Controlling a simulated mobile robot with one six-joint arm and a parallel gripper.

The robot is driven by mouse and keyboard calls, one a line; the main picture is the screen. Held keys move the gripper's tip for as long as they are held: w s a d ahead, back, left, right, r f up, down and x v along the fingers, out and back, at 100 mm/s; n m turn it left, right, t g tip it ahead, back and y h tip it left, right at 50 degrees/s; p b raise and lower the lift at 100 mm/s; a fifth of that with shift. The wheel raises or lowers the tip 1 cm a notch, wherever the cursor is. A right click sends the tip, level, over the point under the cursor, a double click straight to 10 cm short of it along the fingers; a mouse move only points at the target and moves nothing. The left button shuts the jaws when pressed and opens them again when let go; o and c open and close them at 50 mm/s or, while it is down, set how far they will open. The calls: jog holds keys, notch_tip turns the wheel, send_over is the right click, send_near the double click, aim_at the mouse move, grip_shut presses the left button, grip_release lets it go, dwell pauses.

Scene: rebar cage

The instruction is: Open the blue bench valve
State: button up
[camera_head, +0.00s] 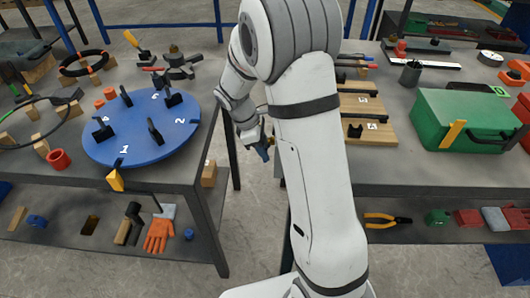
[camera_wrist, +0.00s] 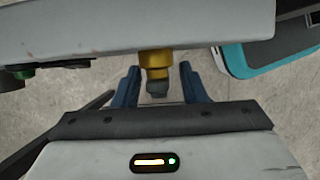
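I cannot make out a blue bench valve for certain in either view. My gripper (camera_head: 263,148) hangs over the gap between the two benches, its blue fingers pointing down. In the wrist view my gripper (camera_wrist: 160,88) has its two blue fingers apart. A brass fitting (camera_wrist: 155,62) with a dark grey tip shows between the fingers, below a wide pale grey piece across the top. I cannot tell whether this fitting belongs to a valve, and no finger visibly touches it.
The left bench carries a blue numbered turntable (camera_head: 145,145) and a dark lobed knob (camera_head: 178,64). The right bench holds a green box (camera_head: 465,118) and wooden blocks (camera_head: 368,128). Lower shelves hold an orange glove (camera_head: 159,234) and pliers (camera_head: 385,220). The floor between the benches looks clear.

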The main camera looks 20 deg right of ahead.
jog(key=shift+s+d+f, duration=0.1)
jog(key=shift+d+f, duration=0.15)
jog(key=shift+f, duration=0.45)
grip_shut()
